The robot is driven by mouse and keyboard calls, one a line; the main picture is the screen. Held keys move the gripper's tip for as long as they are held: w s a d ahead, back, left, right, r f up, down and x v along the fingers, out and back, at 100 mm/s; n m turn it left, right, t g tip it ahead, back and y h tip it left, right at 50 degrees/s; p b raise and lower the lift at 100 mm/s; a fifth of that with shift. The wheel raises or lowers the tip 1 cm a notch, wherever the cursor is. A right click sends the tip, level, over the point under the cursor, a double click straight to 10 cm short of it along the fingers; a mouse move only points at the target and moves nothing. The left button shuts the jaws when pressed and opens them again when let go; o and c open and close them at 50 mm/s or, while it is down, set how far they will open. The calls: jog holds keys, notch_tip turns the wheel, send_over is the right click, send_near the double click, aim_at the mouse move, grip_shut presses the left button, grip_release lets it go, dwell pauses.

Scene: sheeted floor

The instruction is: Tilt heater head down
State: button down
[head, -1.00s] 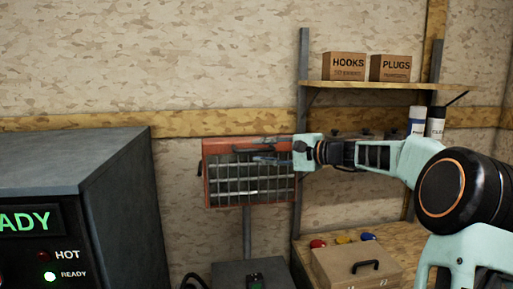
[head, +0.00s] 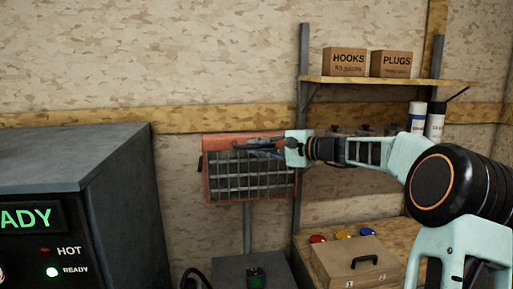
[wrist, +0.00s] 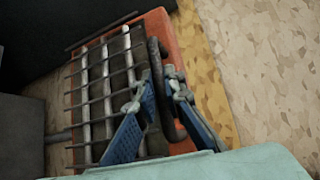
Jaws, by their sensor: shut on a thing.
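The orange heater head (head: 206,178) with its wire grille front stands on a thin grey post in the middle of the head view. A dark bar handle (wrist: 153,62) runs along its top edge. In the wrist view the heater head (wrist: 178,50) fills the middle, with its grille at left. My gripper (head: 268,147) reaches in from the right at the top of the head. In the wrist view its blue fingers (wrist: 156,97) lie on either side of the handle, shut on it. The exact finger contact is partly hidden.
A grey machine (head: 80,160) with lit READY signs stands at left. At right a shelf (head: 385,82) holds HOOKS and PLUGS boxes. Below it are a workbench, a wooden case (head: 335,262) and coloured buttons. A grey pedestal (head: 228,272) is under the post.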

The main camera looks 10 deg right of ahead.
jog(key=shift+f+b, duration=0.2)
jog(key=shift+b, duration=0.25)
jog(key=s+f+n+t+y+b, duration=0.2)
jog(key=f+b, duration=0.8)
jog(key=b, duration=2.5)
jog(key=shift+s+f+n+t+y+b, duration=0.35)
jog(key=shift+s+n+y, duration=0.45)
jog(key=shift+s+n, duration=0.6)
jog(key=shift+w, duration=0.15)
jog(key=c, duration=2)
grip_release()
jog(key=v, duration=1.2)
